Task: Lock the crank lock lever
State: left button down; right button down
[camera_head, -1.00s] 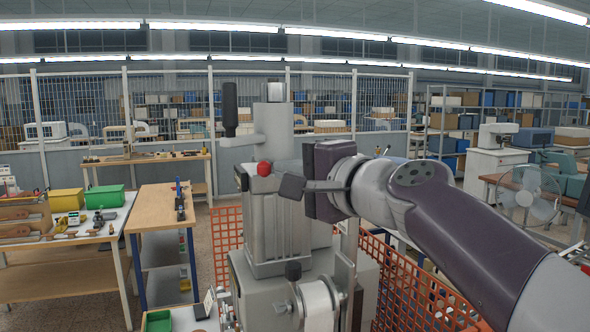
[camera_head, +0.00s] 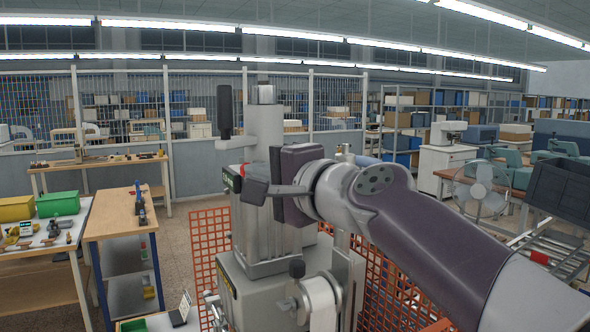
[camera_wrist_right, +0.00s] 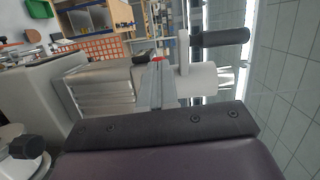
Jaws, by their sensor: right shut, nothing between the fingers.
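The grey stamping machine (camera_head: 264,128) stands in the middle of the head view. Its crank has an upright black handle (camera_head: 225,112), which also shows in the right wrist view (camera_wrist_right: 220,38). A small red knob, seemingly the lock lever's end, shows at the machine's side (camera_head: 242,170), largely hidden in the head view. In the right wrist view the red knob (camera_wrist_right: 157,59) peeks out just beyond the fingertips. My right gripper (camera_head: 255,190) is shut and empty, close beside the knob; I cannot tell whether they touch. My left gripper is not in view.
A foil roll (camera_head: 318,300) and its black knob (camera_head: 297,268) sit low on the machine, below my right arm. An orange mesh fence (camera_head: 208,250) stands behind. A wooden table (camera_head: 115,215) is at the left, with free floor between it and the machine.

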jog(key=w+a+p, duration=0.1)
jog(key=a+p, duration=0.2)
jog(key=a, duration=0.4)
jog(key=shift+w, duration=0.25)
dwell(1.5)
